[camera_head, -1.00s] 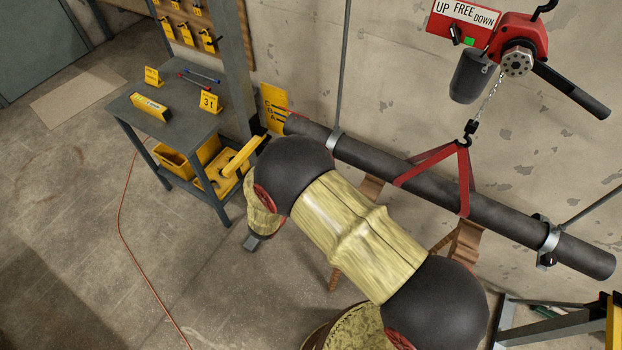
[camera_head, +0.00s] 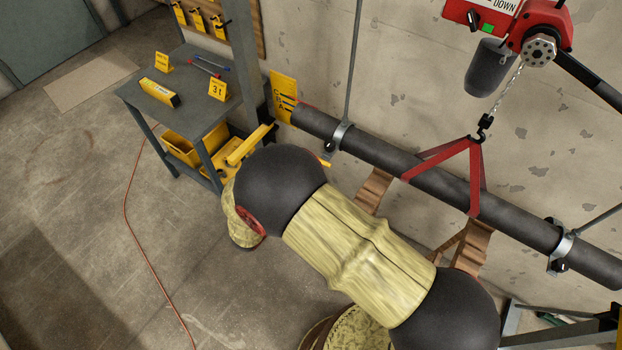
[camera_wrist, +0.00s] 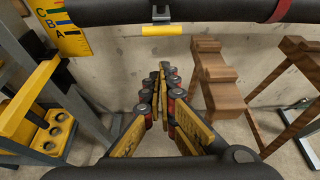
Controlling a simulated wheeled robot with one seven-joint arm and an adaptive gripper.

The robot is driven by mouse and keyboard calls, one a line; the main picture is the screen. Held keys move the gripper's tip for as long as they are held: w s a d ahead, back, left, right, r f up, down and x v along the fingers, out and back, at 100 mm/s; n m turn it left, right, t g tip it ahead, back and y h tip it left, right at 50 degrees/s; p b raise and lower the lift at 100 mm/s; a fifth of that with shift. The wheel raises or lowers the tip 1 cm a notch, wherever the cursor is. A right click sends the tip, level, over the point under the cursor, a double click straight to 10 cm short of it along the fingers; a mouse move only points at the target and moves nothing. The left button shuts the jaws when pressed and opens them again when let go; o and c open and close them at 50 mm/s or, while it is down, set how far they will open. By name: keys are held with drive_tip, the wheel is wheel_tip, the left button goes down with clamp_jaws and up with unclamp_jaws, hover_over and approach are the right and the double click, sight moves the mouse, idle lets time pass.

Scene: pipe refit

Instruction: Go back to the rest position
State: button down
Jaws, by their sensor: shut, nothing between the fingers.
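My gripper (camera_wrist: 162,88) shows in the wrist view with its yellow-padded fingers close together and nothing between them. It is below the dark pipe and in front of the bare wall, apart from both. In the head view my own arm hides the gripper. The dark pipe (camera_head: 393,162) runs along the wall, held by clamps (camera_head: 337,136) and a red sling (camera_head: 446,163). The pipe also crosses the top of the wrist view (camera_wrist: 195,11).
A grey cart (camera_head: 200,108) with yellow bins stands at the left. Wooden supports (camera_head: 470,247) stand under the pipe and show right of my gripper in the wrist view (camera_wrist: 215,78). A red hoist (camera_head: 540,25) hangs above.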

drive_tip(key=shift+s+a+r, duration=0.2)
drive_tip(key=shift+s+a, duration=0.1)
drive_tip(key=shift+s, duration=0.1)
drive_tip(key=s+d+f+m+g+h, duration=0.1)
drive_tip(key=s+d+f+m+g, duration=0.1)
drive_tip(key=s+d+m+g, duration=0.45)
drive_tip(key=s+d+r+m+g+y+b, duration=0.2)
drive_tip(key=s+d+r+m+g, duration=0.15)
drive_tip(key=s+r+m, duration=0.55)
drive_tip(key=s+d+r+m+t+y+b, duration=0.2)
drive_tip(key=s+d+r+m+y, duration=0.1)
drive_tip(key=r+m, duration=0.3)
drive_tip(key=s+d+r+m+t+y+b, duration=0.2)
drive_tip(key=d+r+m, duration=0.4)
drive_tip(key=r, duration=0.5)
drive_tip(key=shift+s+r+m+t+y+b, duration=0.15)
drive_tip(key=shift+s+m+t+y+b, duration=0.15)
drive_tip(key=shift+s+m+y+b, duration=0.55)
drive_tip(key=shift+s, duration=0.15)
